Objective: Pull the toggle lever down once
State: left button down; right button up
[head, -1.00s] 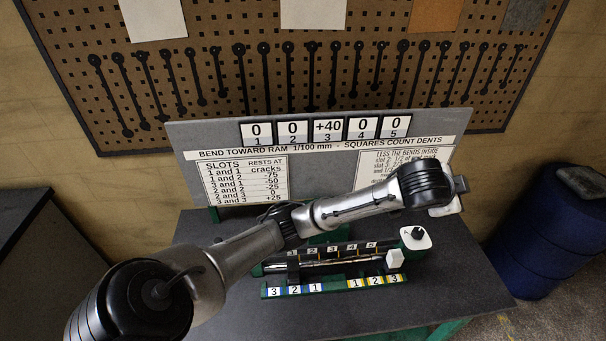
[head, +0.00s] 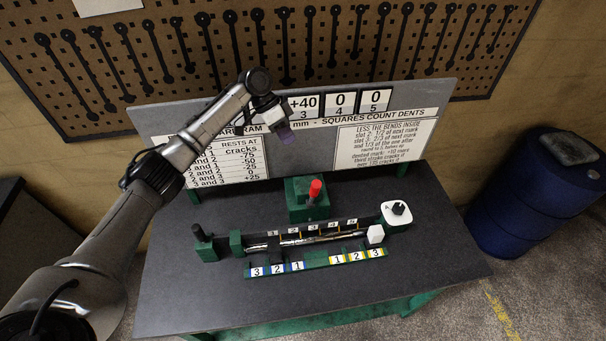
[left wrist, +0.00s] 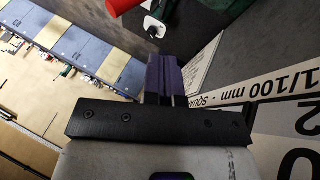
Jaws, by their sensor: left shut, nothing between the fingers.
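A red-topped lever (head: 316,188) stands up from a green block (head: 308,205) at the back middle of the bench. A black-topped lever (head: 199,233) stands at the bench's left. The pictures do not show which is called the toggle lever. My left gripper (head: 284,135) is shut and empty, in front of the dent board, above and left of the red top and apart from it. Its purple fingers (left wrist: 165,78) lie together in the left wrist view, where a red bar (left wrist: 125,5) shows at the top edge. My right gripper is not in view.
A bar lies in a green fixture (head: 310,242) with numbered slots, with a white block (head: 375,234) at its right end. The dent board (head: 370,150) rises behind. The bench front is clear.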

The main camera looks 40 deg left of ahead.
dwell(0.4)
pick_arm(q)
jog(key=p, duration=0.3)
send_near(313, 195)
jog(key=w+f, duration=0.3)
jog(key=shift+s+d+f, duration=0.1)
jog(key=shift+d+f, duration=0.1)
jog(key=shift+d, duration=0.3)
jog(key=shift+d+f, duration=0.2)
jog(key=shift+d, duration=0.25)
jog(key=shift+p, duration=0.3)
